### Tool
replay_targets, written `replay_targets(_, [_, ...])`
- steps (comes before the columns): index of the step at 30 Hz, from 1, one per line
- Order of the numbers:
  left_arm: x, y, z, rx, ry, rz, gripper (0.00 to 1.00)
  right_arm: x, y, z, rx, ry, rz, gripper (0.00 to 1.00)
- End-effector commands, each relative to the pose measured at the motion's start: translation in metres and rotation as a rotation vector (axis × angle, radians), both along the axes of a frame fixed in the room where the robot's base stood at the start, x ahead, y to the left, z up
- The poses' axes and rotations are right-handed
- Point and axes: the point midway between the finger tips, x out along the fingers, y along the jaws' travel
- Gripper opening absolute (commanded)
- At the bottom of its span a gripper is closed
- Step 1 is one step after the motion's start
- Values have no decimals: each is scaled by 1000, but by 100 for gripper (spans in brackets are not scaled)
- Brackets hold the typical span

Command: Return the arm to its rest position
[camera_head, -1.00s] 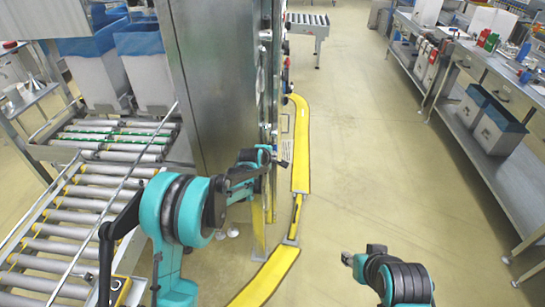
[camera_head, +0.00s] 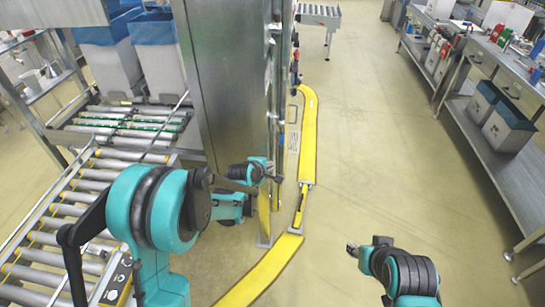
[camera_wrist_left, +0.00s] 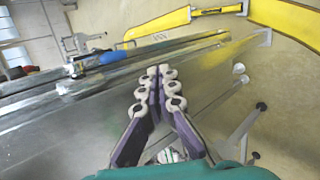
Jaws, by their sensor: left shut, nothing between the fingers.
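My left arm (camera_head: 150,210) is teal and black and comes in from the left, in front of the tall steel cabinet (camera_head: 225,85). Its left gripper (camera_head: 277,179) is small in the head view, beside the cabinet's right edge. In the left wrist view the purple fingers with pale tips (camera_wrist_left: 161,72) lie together, with nothing between them. Steel panels of the machine fill the view behind them. My right arm (camera_head: 405,272) is at the lower right over bare floor, with the right gripper (camera_head: 352,248) at its left end. That gripper is too small to tell its state.
A roller conveyor (camera_head: 75,210) runs along the left, with blue-lined bins (camera_head: 160,55) behind it. A yellow floor guard (camera_head: 307,140) curves around the cabinet. A steel workbench (camera_head: 490,75) with bins beneath stands right. The floor between guard and bench is clear.

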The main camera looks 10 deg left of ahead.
Motion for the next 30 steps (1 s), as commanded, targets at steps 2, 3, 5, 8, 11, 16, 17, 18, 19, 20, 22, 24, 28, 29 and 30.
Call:
replay_targets(2, [-4, 1, 0, 0, 0, 0, 0, 0, 0, 1, 0, 0, 0, 40])
replay_targets(3, [-5, 1, 0, 0, 0, 0, 0, 0, 0, 1, 0, 0, 0, 40])
replay_targets(5, [-6, 2, 0, 0, 0, 0, 0, 0, 0, 1, 0, 0, 0, 40])
replay_targets(8, [-8, 2, 2, 9, -1, -5, 0, 0, 0, 1, 0, 0, 0, 40])
replay_targets(11, [-18, 5, 15, 59, -2, -38, 0, 0, 0, 1, 0, 0, 0, 40])
replay_targets(16, [-63, 18, 55, 261, -5, -180, 0, 0, 0, 1, 0, 0, 0, 40])
replay_targets(17, [-74, 21, 63, 306, -6, -213, 0, 0, 0, 1, 0, 0, 0, 40])
replay_targets(18, [-89, 25, 71, 364, -4, -258, 0, 0, 0, 1, 0, 0, 0, 40])
replay_targets(19, [-100, 28, 78, 408, -3, -292, 0, 0, 0, 1, 0, 0, 0, 40])
replay_targets(20, [-111, 30, 83, 451, -3, -324, 0, 0, 0, 1, 0, 0, 0, 40])
replay_targets(22, [-139, 37, 94, 550, 1, -406, 0, 0, 0, 1, 0, 0, 0, 40])
replay_targets(24, [-167, 43, 102, 647, 5, -487, 0, 0, 0, 1, 0, 0, 0, 40])
replay_targets(28, [-221, 55, 109, 821, 16, -645, 0, 0, 0, 1, 0, 0, 0, 40])
replay_targets(29, [-233, 57, 109, 861, 19, -683, 0, 0, 0, 1, 0, 0, 0, 40])
replay_targets(30, [-249, 61, 109, 910, 23, -732, 0, 0, 0, 1, 0, 0, 0, 40])
